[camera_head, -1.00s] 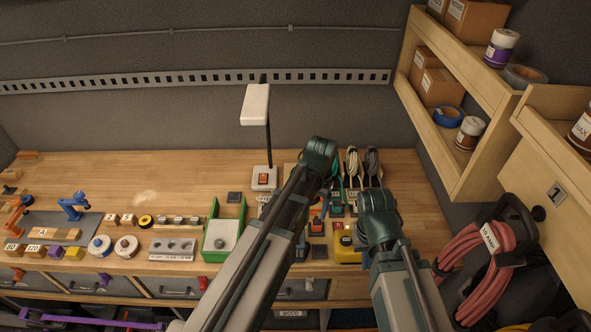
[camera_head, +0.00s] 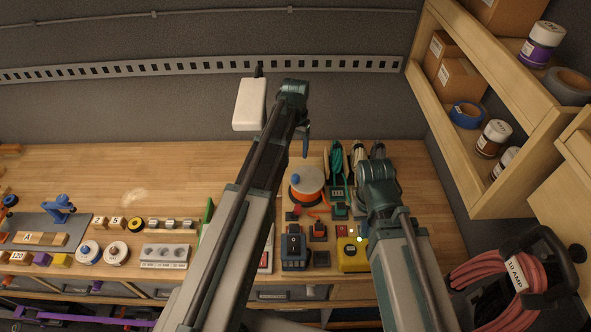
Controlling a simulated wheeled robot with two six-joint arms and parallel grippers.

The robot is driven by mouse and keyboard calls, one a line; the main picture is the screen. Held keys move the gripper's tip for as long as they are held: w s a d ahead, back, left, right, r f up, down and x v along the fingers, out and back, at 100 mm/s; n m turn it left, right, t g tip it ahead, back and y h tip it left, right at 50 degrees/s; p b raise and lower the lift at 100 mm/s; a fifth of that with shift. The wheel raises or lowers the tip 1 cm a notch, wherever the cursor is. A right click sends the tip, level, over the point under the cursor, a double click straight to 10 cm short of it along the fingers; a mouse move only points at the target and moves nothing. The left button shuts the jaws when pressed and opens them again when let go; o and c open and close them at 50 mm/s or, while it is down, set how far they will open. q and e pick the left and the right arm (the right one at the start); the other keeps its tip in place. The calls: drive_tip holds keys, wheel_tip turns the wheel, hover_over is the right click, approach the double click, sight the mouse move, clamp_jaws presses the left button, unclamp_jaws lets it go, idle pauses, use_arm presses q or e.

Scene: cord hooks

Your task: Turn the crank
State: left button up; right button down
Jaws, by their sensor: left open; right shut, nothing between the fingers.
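A round orange reel (camera_head: 307,186) with a white top stands on the workbench, right of centre. A blue knob (camera_head: 295,178) sits on its top near the left rim and looks like the crank's handle. My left gripper (camera_head: 305,151) is open and empty, pointing down above and behind the reel, apart from it in the picture. My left arm hides part of the bench left of the reel. My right arm reaches over the bench right of the reel, and its gripper is hidden behind the arm.
Green and pale cord bundles (camera_head: 337,162) hang behind and right of the reel. A blue tool battery (camera_head: 294,250) and a yellow box (camera_head: 352,257) stand in front. Wooden shelves (camera_head: 440,140) close off the right side.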

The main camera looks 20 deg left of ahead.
sight(296, 176)
use_arm(q)
drive_tip(key=shift+s, duration=0.2)
use_arm(e)
drive_tip(key=shift+s, duration=0.2)
use_arm(q)
wheel_tip(296, 176, down, 14)
drive_tip(key=b, duration=1.4)
drive_tip(key=shift+r, duration=0.1)
use_arm(e)
wheel_tip(296, 176, down, 14)
drive_tip(key=shift+w+r, duration=0.1)
drive_tip(key=shift+w, duration=0.05)
use_arm(q)
clamp_jaws()
